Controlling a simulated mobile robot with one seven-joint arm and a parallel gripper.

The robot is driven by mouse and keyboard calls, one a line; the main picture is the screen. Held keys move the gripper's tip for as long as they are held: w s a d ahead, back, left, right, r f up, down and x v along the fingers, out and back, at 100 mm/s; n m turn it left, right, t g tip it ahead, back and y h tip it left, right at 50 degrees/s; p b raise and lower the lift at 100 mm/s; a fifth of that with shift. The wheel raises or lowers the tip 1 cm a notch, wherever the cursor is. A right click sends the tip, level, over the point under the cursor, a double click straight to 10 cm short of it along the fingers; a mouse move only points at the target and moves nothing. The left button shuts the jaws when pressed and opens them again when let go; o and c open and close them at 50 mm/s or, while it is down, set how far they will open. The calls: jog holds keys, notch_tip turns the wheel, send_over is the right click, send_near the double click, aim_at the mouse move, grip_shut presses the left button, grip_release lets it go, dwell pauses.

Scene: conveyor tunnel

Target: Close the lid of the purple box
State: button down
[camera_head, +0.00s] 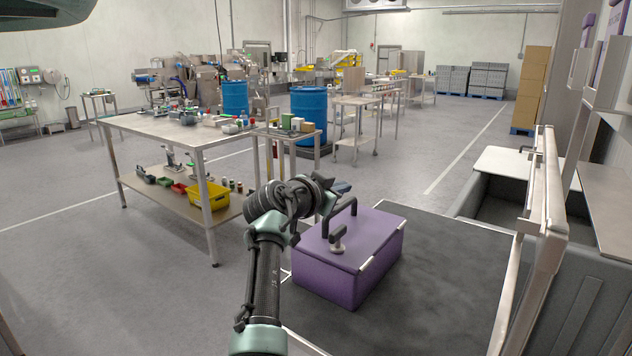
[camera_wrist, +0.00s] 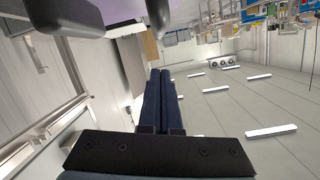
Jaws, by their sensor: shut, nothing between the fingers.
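The purple box (camera_head: 345,275) stands on a dark mat in the head view. Its purple lid (camera_head: 375,232) lies flat across the top and looks down on the box; any thin gap at the far edge is hidden. A dark arched handle (camera_head: 345,218) and a small dark-topped knob (camera_head: 337,241) stand on the lid. My gripper (camera_head: 343,187) is behind and above the box's far left side, partly hidden by my wrist. In the wrist view my gripper (camera_wrist: 160,75) has its dark blue fingers together and empty. Dark rounded shapes at that view's top may be box fittings.
The dark mat (camera_head: 430,265) is clear right of the box. A metal frame (camera_head: 540,230) rises at its right edge, beside a grey bin (camera_head: 490,200). A metal worktable (camera_head: 200,140) with tools stands at left, with a yellow bin (camera_head: 208,196) below.

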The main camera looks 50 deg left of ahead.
jog(key=b+v, duration=0.1)
jog(key=v, duration=0.9)
jog(key=shift+a+r, duration=0.2)
jog(key=shift+r, duration=0.2)
jog(key=shift+s, duration=0.1)
